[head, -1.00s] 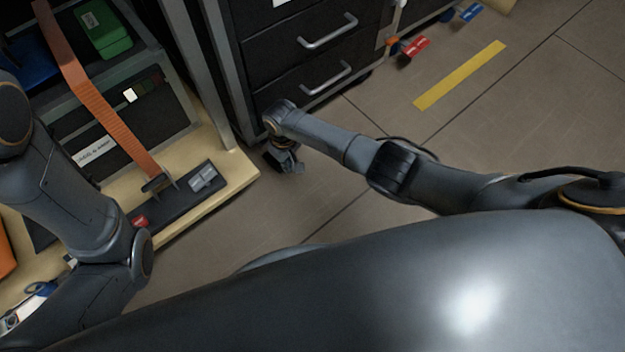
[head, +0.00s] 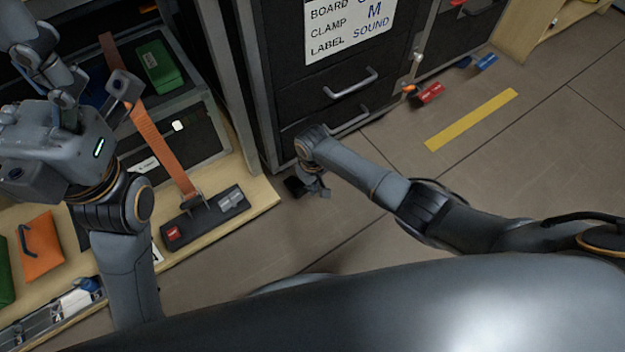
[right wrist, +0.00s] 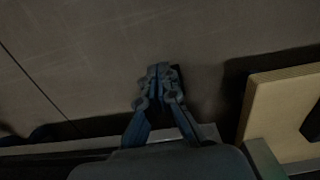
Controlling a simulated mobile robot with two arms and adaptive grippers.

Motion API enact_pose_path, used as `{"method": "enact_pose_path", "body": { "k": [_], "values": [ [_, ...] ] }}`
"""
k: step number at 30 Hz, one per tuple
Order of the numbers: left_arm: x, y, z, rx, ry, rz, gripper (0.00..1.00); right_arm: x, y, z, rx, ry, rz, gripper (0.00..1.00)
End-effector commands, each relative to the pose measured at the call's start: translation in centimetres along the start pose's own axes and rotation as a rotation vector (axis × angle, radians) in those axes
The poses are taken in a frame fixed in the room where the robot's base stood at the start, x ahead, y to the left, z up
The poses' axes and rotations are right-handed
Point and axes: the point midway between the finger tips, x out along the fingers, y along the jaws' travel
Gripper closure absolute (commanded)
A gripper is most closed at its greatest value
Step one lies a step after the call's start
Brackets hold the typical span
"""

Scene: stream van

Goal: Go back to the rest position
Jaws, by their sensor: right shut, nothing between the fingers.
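My right gripper (head: 314,187) hangs at the end of my right arm, just in front of the dark drawer cabinet and above the floor. In the right wrist view its fingers (right wrist: 160,78) are together, with nothing between them, over bare grey floor.
A dark drawer cabinet (head: 290,70) stands close beyond the right gripper. Open floor with a yellow strip (head: 472,120) lies right.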

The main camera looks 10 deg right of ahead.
Motion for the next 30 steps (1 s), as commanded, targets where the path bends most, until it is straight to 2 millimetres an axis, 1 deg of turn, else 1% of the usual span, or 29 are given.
{"method": "enact_pose_path", "body": {
  "k": [1, 3, 11, 14, 16, 20, 21, 23, 26, 30],
  "values": [
    [0.1, 0.0, 0.1, -0.001, -0.01, -0.003, 0.23, -0.5, 0.0, 0.1, 0.001, -0.001, 0.0, 1.0],
    [-0.1, -0.1, 0.1, -0.002, -0.016, -0.005, 0.23, -0.7, 0.0, 0.1, 0.001, -0.001, 0.0, 1.0],
    [-0.4, -0.1, 0.1, -0.002, -0.018, -0.007, 0.23, -0.7, -0.1, 0.1, 0.0, 0.0, -0.001, 1.0],
    [-0.3, -0.1, 0.1, -0.002, -0.018, -0.007, 0.23, -0.6, -1.1, 0.6, -0.009, 0.006, -0.017, 1.0],
    [-0.3, -0.1, 0.1, -0.002, -0.018, -0.007, 0.23, -0.6, -2.6, 1.4, -0.021, 0.02, -0.041, 1.0],
    [-0.3, -0.1, 0.1, -0.002, -0.018, -0.007, 0.23, -1.3, -6.2, 3.8, -0.036, 0.067, -0.099, 1.0],
    [-0.3, -0.1, 0.1, -0.002, -0.018, -0.007, 0.23, -1.8, -7.1, 4.7, -0.034, 0.084, -0.115, 1.0],
    [-0.3, -0.1, 0.1, -0.002, -0.018, -0.007, 0.23, -2.7, -8.0, 6.1, -0.027, 0.113, -0.132, 1.0],
    [-0.3, -0.1, 0.1, -0.002, -0.017, -0.007, 0.23, -4.4, -8.7, 8.7, -0.002, 0.158, -0.144, 1.0],
    [-0.3, -0.1, 0.1, -0.002, -0.017, -0.007, 0.23, -7.5, -8.0, 12.8, 0.056, 0.216, -0.13, 1.0]
  ]
}}
